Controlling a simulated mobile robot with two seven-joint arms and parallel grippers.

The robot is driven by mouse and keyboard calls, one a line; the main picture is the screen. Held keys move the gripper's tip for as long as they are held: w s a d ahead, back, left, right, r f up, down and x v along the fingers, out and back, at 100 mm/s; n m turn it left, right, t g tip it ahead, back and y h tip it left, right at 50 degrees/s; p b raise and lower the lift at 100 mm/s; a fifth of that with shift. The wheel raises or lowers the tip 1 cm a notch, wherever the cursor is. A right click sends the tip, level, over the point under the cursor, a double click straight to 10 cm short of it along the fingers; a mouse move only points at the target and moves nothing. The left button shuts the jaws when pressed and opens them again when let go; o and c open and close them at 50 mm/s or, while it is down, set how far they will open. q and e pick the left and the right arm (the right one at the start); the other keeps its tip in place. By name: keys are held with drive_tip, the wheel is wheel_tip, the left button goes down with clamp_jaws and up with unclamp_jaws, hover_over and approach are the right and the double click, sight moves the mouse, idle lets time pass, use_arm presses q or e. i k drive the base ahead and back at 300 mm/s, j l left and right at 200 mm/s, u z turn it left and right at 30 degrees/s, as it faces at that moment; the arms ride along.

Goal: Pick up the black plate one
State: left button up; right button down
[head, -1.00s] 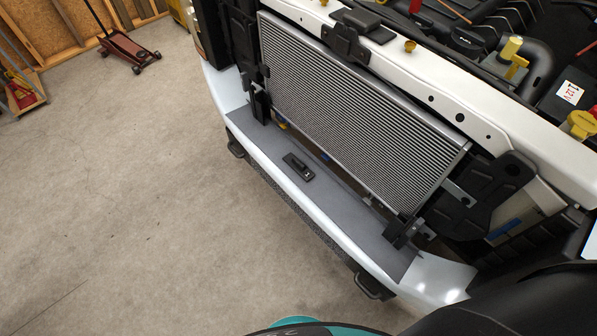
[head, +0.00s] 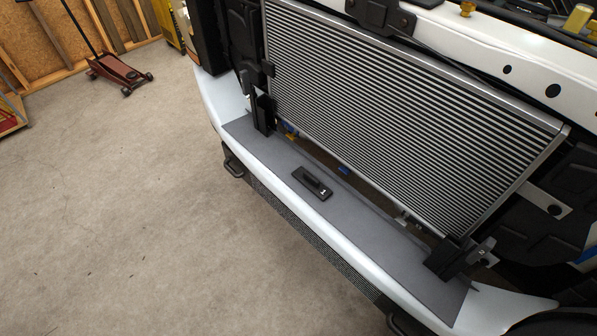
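A small black plate (head: 312,183) with a raised handle-like part lies flat on the grey top strip (head: 362,219) of the white front bumper, in the middle of the head view. It lies in front of the radiator and apart from it. Neither of my grippers shows in the head view, so nothing is seen touching the plate.
The large radiator (head: 400,110) stands upright behind the strip, between black brackets (head: 262,112). The white bumper (head: 290,192) curves along the front. A red floor jack (head: 120,68) stands at the far left. The concrete floor (head: 120,200) at left is clear.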

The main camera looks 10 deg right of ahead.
sight(320, 190)
drive_tip(key=i+j+z, duration=0.55)
drive_tip(key=i+j, duration=0.15)
drive_tip(key=j, duration=0.15)
